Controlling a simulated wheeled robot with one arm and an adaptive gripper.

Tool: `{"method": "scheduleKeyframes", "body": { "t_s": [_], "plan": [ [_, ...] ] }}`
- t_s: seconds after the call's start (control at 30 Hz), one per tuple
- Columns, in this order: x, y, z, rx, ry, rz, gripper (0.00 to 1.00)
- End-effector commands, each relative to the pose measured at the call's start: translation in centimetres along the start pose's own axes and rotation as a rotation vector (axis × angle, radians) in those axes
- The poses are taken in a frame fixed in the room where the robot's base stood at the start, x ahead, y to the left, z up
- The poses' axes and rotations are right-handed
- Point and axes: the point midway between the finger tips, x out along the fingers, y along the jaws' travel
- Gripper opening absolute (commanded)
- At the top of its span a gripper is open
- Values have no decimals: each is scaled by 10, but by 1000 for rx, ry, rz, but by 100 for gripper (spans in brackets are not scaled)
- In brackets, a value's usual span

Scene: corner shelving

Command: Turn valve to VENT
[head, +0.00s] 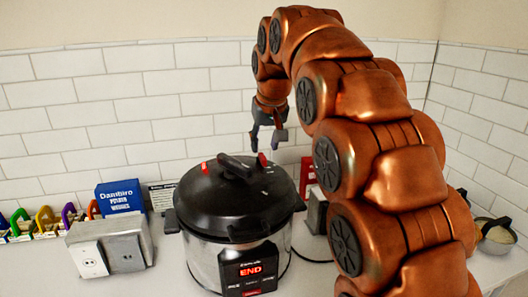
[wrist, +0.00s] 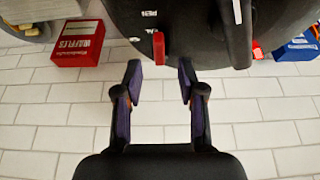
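A black-lidded pressure cooker (head: 232,205) stands on the counter, its display reading END. A small red valve (head: 262,160) sits on the lid, to the right of the black lid handle (head: 236,166). In the wrist view the red valve (wrist: 159,48) is near the lid's edge, with small white lettering beside it. The lettering is partly readable, and I cannot tell which mark the valve points to. My gripper (head: 267,138) is above the back of the lid. In the wrist view my gripper (wrist: 161,76) is open and empty, its fingertips apart and the valve just beyond the gap.
A second red piece (head: 205,168) is on the lid's left side. A blue box (head: 120,197) and a wall outlet block (head: 108,247) stand left. A red box (wrist: 77,43) is behind the cooker, and a pan (head: 495,233) is at right. The tiled wall (head: 150,110) is close behind.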

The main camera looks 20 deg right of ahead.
Motion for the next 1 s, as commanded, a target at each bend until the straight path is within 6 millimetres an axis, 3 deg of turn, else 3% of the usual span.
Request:
{"method": "scheduleKeyframes", "body": {
  "t_s": [0.4,0.83,1.0],
  "plan": [
    [38,2,0,3,0,1,40],
    [45,2,0,3,3,1,40],
    [45,2,0,3,2,1,22]
  ]
}}
